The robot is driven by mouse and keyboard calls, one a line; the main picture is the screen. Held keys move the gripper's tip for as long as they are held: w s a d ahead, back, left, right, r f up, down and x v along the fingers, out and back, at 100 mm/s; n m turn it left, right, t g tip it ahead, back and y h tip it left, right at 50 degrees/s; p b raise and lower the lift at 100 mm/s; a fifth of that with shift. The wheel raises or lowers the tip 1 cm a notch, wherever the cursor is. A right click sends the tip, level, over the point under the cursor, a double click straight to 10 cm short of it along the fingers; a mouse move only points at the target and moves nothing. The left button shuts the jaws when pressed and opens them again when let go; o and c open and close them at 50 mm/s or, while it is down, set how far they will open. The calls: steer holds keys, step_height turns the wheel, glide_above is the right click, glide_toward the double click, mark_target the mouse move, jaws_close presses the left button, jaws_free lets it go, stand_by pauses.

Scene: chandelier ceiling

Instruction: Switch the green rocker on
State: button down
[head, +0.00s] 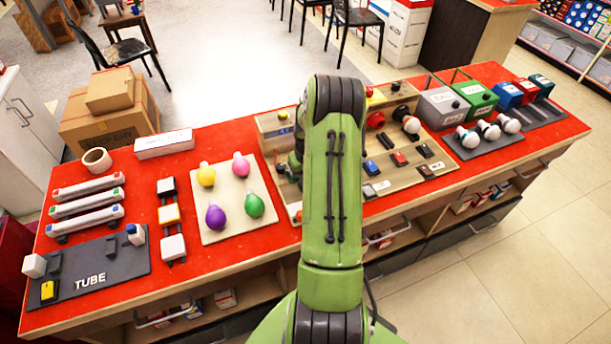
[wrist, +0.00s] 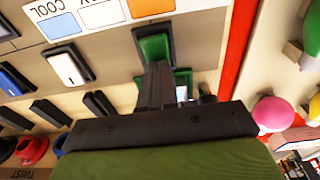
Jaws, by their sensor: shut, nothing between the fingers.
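In the wrist view a green rocker (wrist: 154,46) in a black frame sits on the pale board, just beyond my fingertips. My gripper (wrist: 157,70) is shut and empty, its dark fingers pointing at the lower edge of that rocker. I cannot tell whether the tips touch it. A second green-faced part (wrist: 184,76) shows partly behind the fingers, to their right. In the head view my green arm covers this part of the board, so the rocker and my fingertips are hidden there. Which way the rocker is tilted is not clear.
Other rockers stand close by in the wrist view: a white one (wrist: 68,66), a blue one (wrist: 13,78) and several black ones (wrist: 98,103). A pale panel (wrist: 215,75) borders the red tabletop. Coloured bulbs (head: 206,175) stand on a board left of my arm.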

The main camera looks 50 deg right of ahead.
steer(key=shift+s+a+f, duration=0.1)
steer(key=shift+s+a+r, duration=0.2)
steer(key=shift+s+a, duration=0.15)
steer(key=shift+s, duration=0.3)
steer(key=shift+w, duration=0.1)
steer(key=shift+r, duration=0.3)
step_height(320, 180, up, 13)
steer(key=s+a+p, duration=0.1)
steer(key=s+p, duration=0.1)
steer(key=p, duration=0.1)
steer(key=shift+a+r, duration=0.1)
